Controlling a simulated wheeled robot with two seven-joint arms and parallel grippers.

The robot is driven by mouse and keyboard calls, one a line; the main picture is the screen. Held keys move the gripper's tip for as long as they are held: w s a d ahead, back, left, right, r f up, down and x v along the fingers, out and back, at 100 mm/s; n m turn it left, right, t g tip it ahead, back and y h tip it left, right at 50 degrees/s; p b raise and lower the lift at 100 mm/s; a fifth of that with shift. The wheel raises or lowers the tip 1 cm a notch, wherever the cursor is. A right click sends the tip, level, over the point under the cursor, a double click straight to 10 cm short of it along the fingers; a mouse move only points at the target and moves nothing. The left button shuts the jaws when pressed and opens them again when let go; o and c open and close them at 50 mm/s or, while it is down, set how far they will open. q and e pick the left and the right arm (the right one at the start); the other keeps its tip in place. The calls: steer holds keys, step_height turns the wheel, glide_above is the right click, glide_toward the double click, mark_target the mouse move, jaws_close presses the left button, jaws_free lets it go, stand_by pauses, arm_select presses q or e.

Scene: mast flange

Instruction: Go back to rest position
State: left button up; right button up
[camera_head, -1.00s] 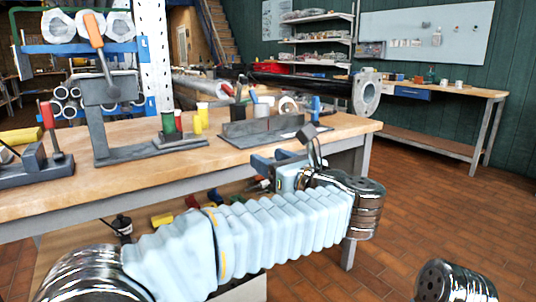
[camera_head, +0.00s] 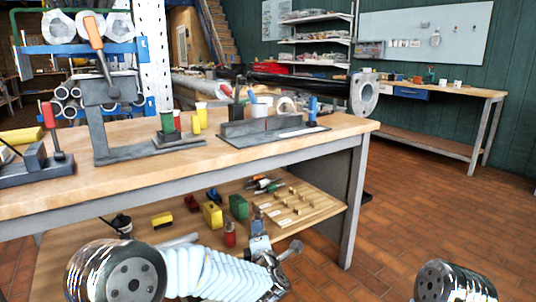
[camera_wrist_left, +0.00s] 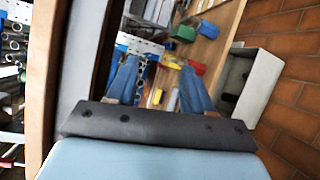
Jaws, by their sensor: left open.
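My left arm comes in at the bottom left of the head view, bent low in front of the workbench (camera_head: 200,180). Its pale sleeve is foreshortened, and the left gripper's fingers cannot be made out clearly there. In the left wrist view the left gripper (camera_wrist_left: 160,78) shows two blue fingers spread apart, with nothing held between them. Only a metal joint of my right arm shows at the bottom right of the head view; the right gripper is out of view. A grey flange (camera_head: 365,94) ends the dark mast (camera_head: 295,83) behind the bench.
The bench's lower shelf (camera_head: 330,205) carries yellow and green blocks, a red bottle (camera_head: 230,234) and a wooden pegboard (camera_head: 295,203), close to my left arm. On the benchtop stand a grey stand (camera_head: 98,130) and tool holders. Open tiled floor (camera_head: 415,210) lies to the right.

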arm_select(q)
steer(key=s+a+f+m+g+h, duration=0.1)
steer(key=s+a+f+m+g, duration=0.2)
steer(key=f, duration=0.6)
steer(key=s+a+f+m+g+h, duration=0.1)
steer(key=s+f+m+g+h, duration=0.1)
steer(key=s+f+m, duration=0.5)
steer(key=s+a+f+m+g+h, duration=0.1)
steer(key=s+a+f+m+g, duration=0.15)
steer(key=f, duration=0.85)
steer(key=s+a+f+m+g+h, duration=0.1)
steer(key=s+f+m+g, duration=0.2)
steer(key=s, duration=0.8)
steer(key=s+a+f+m+g+h, duration=0.1)
steer(key=s+f+m+g, duration=0.3)
steer(key=s, duration=0.7)
step_height(320, 180, down, 3)
steer(key=shift+s+a+r+g+h, duration=0.15)
steer(key=shift+s+a+g+h, duration=0.2)
steer(key=shift+g, duration=0.2)
